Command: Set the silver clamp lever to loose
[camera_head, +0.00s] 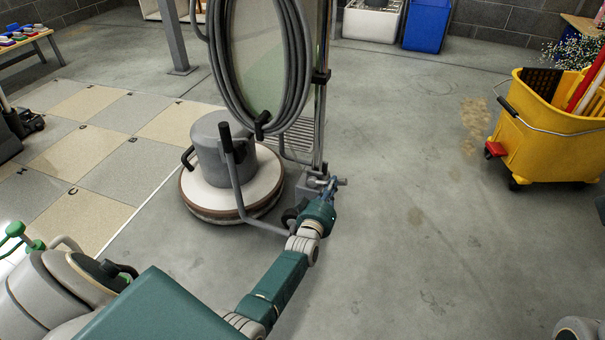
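A floor buffer with a grey motor housing (222,158) and a round pale base stands left of centre. Its upright silver pole (320,125) rises at the right side, with a thick grey cable coil hung on it. A small silver lever-like piece (340,182) shows low by the pole; I take it for the clamp lever, but its setting cannot be made out. My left gripper (329,187) is at this piece, with its teal wrist just below. The fingers are small and overlap the metal parts, so whether they touch or grip it is unclear. My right gripper is not in view.
A yellow mop bucket (550,130) on wheels stands at the right. Grey and beige floor tiles (90,165) lie at the left. A blue bin (427,25) stands by the back wall.

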